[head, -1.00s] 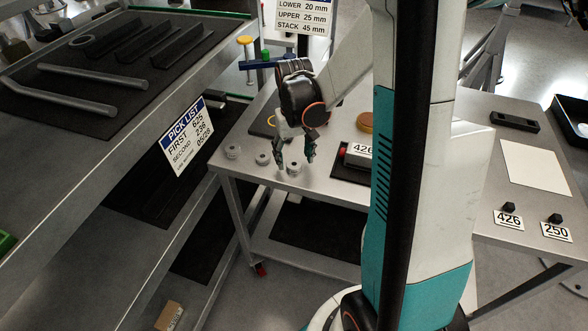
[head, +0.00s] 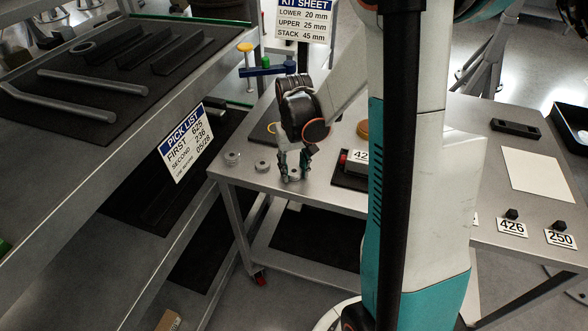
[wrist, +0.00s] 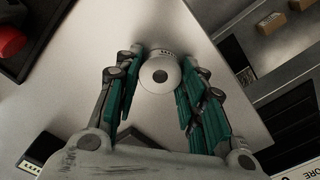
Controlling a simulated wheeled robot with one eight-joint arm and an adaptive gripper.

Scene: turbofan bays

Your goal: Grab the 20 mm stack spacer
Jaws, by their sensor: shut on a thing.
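Three small round grey spacers stand in a row near the front left corner of the metal table. The left one (head: 232,158) and the middle one (head: 262,166) stand free. My gripper (head: 293,170) points down at the right one and is shut on it, with a teal-padded finger on each side.
A kit sheet (head: 305,20) reads lower 20 mm, upper 25 mm, stack 45 mm. A dark tray with a red part (wrist: 8,40) lies close to my gripper. A sloped shelf (head: 130,118) with bars stands at left. The table's front edge is near.

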